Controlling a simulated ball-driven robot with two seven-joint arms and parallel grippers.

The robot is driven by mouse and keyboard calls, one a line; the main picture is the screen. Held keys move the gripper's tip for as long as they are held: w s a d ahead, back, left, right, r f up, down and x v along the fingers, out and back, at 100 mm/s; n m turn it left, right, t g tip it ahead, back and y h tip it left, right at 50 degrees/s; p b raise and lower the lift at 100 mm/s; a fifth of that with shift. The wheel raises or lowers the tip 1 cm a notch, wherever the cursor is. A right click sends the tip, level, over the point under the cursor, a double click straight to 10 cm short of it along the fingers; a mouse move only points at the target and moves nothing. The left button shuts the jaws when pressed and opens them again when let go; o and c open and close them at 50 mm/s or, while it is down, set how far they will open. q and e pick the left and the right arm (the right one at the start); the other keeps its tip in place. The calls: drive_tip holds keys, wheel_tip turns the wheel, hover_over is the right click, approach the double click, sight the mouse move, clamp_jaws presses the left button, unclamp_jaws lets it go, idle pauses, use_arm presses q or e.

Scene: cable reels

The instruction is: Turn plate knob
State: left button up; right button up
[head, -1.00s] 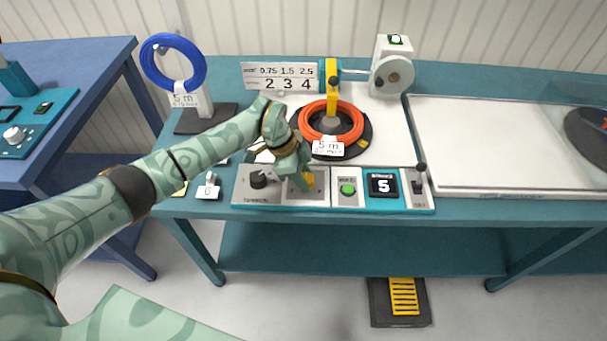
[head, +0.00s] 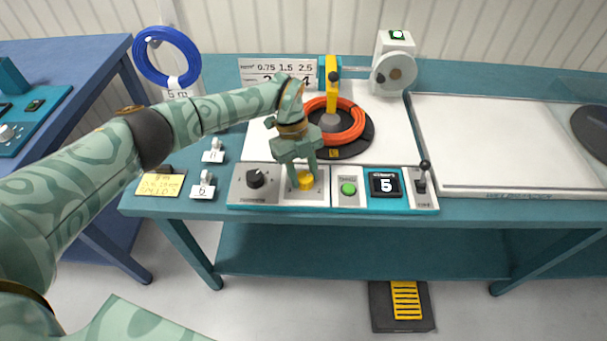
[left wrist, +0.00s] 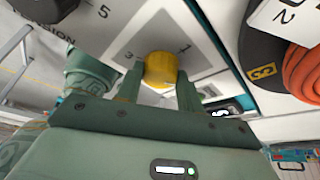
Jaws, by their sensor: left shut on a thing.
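The yellow plate knob (head: 306,181) sits on a light panel of the teal control strip at the table's front edge. It also shows in the left wrist view (left wrist: 160,70), between printed numbers 1 and 3. My left gripper (head: 303,178) comes down on it from above, with one finger on each side, and is shut on it. In the left wrist view the fingers (left wrist: 160,82) flank the knob. The knob's own marking is not readable. My right gripper is in neither view.
An orange cable coil (head: 345,120) lies behind. A blue coil (head: 167,57) hangs at left.

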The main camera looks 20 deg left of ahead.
use_arm(q)
drive_tip(key=m+y+b, duration=0.1)
drive_tip(key=m, duration=0.2)
drive_tip(key=m+g+y+b, duration=0.1)
drive_tip(key=m+b, duration=0.1)
drive_tip(key=m, duration=0.1)
drive_tip(key=shift+w+d+f, duration=0.15)
drive_tip(key=m+y+b, duration=0.1)
drive_tip(key=m, duration=0.2)
drive_tip(key=shift+d, duration=0.1)
drive_tip(key=shift+d+m+y+b, duration=0.1)
drive_tip(key=shift+m+y+b, duration=0.55)
drive_tip(key=shift+m, duration=1.05)
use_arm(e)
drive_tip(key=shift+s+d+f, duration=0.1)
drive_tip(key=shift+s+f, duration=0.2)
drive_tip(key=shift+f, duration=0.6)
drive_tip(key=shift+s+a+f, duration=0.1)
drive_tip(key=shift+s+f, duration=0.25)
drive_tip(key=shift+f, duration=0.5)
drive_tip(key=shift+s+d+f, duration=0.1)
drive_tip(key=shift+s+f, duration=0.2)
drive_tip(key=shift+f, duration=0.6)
use_arm(q)
drive_tip(key=o, duration=1)
drive_tip(key=shift+r, duration=0.25)
